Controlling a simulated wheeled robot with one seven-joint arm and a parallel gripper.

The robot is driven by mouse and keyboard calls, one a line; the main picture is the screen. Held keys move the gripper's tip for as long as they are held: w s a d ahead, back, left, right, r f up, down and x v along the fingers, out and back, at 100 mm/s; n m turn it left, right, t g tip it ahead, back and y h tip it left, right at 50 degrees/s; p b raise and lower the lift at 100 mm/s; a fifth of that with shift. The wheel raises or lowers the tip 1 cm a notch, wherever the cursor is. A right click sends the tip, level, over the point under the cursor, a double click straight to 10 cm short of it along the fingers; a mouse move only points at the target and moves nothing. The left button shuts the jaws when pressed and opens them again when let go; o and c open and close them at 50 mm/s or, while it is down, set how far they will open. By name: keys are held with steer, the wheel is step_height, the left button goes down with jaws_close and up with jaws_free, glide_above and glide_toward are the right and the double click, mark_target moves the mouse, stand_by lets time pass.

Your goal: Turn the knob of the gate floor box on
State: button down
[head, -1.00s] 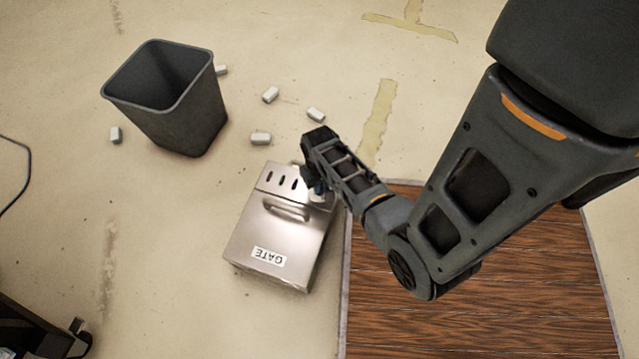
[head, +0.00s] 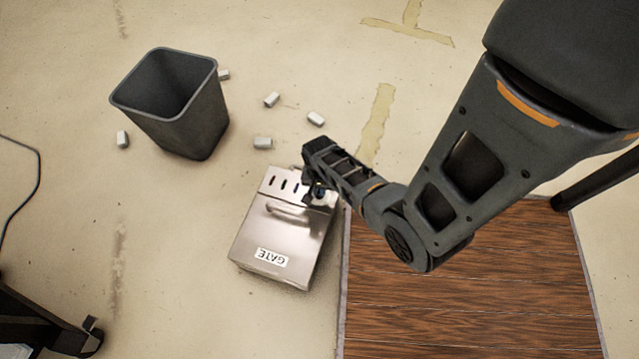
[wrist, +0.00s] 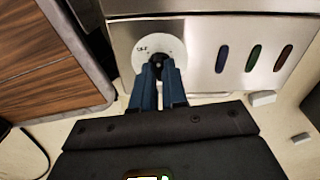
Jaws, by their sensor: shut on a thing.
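The gate floor box (head: 272,240) is a silver metal box with a handle and a white label reading GATE, upside down in the head view. Its knob (wrist: 159,62) is small and black, on a round white dial (wrist: 140,50) in the wrist view. My gripper (wrist: 158,72) has its blue fingers shut on the knob, hiding much of it and the lower dial. In the head view my gripper (head: 318,190) reaches the box's upper right corner. I cannot read the knob's setting. Several slots, blue, green and brownish, lie beside the dial.
A dark bin (head: 185,115) stands upper left of the box, with several small white blocks (head: 263,143) around it. A wooden panel (head: 470,290) lies right of the box. A dark object (head: 40,325) and a cable are at left. Floor left of the box is clear.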

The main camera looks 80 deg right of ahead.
steer(key=m+p, duration=0.2)
steer(key=m, duration=0.3)
steer(key=shift+r+m, duration=0.1)
steer(key=shift+m, duration=0.2)
steer(key=m+p, duration=0.1)
steer(key=m, duration=0.3)
steer(key=shift+m+p, duration=0.3)
steer(key=shift+m, duration=0.1)
steer(key=c, duration=1.2)
jaws_free()
steer(key=shift+o, duration=0.2)
step_height(320, 180, up, 8)
steer(key=p, duration=0.4)
steer(key=shift+f, duration=0.2)
